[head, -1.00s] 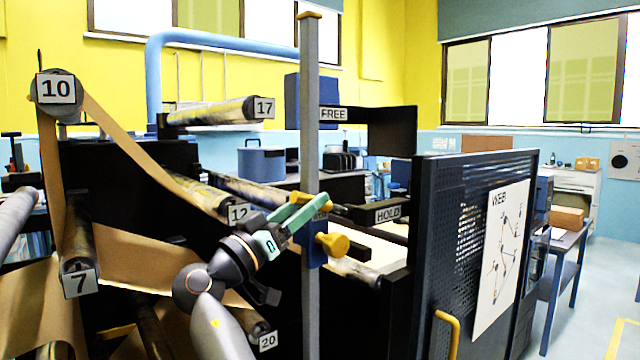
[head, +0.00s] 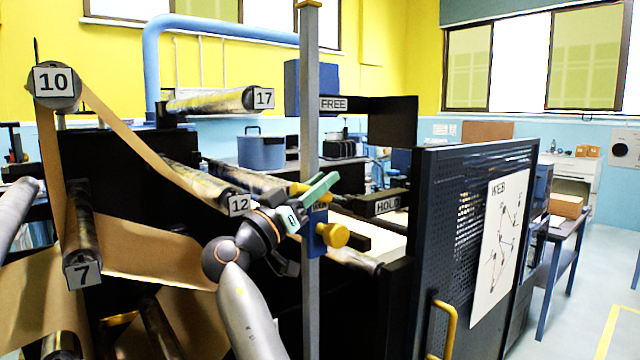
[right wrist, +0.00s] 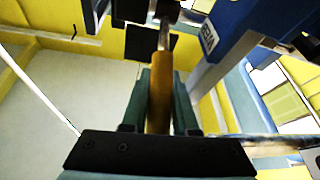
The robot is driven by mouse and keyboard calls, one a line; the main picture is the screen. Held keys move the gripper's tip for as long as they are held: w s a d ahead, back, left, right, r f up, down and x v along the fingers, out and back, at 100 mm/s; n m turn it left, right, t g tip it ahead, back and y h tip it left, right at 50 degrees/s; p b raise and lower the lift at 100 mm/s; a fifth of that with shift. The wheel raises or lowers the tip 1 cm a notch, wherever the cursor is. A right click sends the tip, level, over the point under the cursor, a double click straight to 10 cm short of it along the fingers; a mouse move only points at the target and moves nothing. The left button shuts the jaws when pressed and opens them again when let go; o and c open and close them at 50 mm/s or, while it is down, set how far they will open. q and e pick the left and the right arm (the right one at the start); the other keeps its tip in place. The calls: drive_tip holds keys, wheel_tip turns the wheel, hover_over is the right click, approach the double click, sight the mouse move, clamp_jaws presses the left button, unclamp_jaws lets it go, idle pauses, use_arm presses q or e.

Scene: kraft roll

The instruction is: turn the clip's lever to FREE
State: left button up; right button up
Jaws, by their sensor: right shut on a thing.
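The blue clip (head: 317,236) sits on a grey upright post, with a yellow knob (head: 333,235) at its side. My right gripper (head: 318,190) is beside the post, just above the clip. In the right wrist view its green fingers are shut around the lever's yellow handle (right wrist: 159,100). In the head view a bit of the yellow handle (head: 298,187) shows behind the fingers. The FREE plate (head: 333,104) is higher up and the HOLD plate (head: 387,205) is right of the gripper. The lever's exact angle is partly hidden. My left gripper is out of view.
The grey post (head: 309,130) stands close to my right gripper. Numbered rollers carry brown paper (head: 150,255) on the left. A dark perforated guard panel (head: 455,240) with a WEB chart stands at the right. Open floor (head: 590,300) lies beyond it.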

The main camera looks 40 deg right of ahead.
clamp_jaws()
idle(0.8)
